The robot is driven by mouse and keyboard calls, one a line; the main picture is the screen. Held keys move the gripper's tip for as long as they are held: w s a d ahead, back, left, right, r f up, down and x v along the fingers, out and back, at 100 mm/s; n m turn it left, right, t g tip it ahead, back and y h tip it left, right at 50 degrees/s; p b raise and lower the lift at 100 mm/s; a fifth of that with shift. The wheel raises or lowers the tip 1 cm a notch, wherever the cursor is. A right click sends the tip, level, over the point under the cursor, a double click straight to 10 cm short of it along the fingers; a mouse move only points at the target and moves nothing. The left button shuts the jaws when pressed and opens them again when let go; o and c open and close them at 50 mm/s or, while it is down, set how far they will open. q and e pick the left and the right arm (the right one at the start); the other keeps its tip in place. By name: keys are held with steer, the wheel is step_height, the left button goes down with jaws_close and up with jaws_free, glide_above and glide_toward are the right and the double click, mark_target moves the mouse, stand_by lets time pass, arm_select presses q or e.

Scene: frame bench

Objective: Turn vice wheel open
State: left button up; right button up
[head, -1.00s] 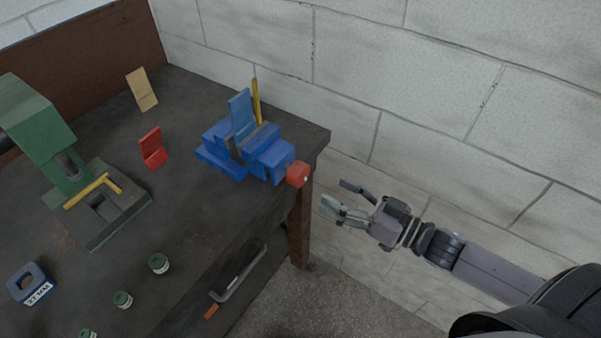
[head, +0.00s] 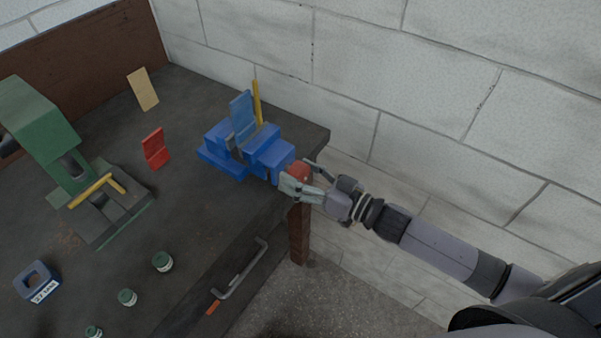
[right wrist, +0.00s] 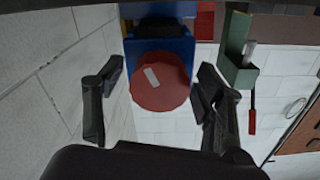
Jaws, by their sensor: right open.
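The blue vice (head: 248,147) sits at the right corner of the dark bench (head: 190,213). Its red wheel (head: 298,172) faces the bench edge; in the right wrist view the red wheel (right wrist: 158,82) is round with a pale mark. My right gripper (head: 302,176) is open, with its fingers on either side of the wheel. In the right wrist view the right gripper (right wrist: 155,92) has one finger left and one right of the wheel, with gaps showing. Part of the wheel is hidden by a finger in the head view. My left gripper is not in view.
A green drill press (head: 40,125) stands at the left. A red bracket (head: 155,148), a tan block (head: 143,89), a blue box (head: 37,282) and several small green cans (head: 163,261) are on the bench. A brick wall (head: 420,80) rises behind. A handle (head: 243,270) is on the bench front.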

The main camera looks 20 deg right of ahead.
steer(key=shift+c, duration=0.5)
steer(key=c, duration=1.1)
steer(key=shift+n, duration=0.4)
steer(key=shift+o, duration=0.2)
steer(key=n, duration=0.3)
steer(key=shift+d+p, duration=0.1)
steer(key=shift+p, duration=0.3)
steer(key=shift+r+n, duration=0.1)
steer(key=shift+n, duration=1.6)
steer(key=shift+r, duration=0.1)
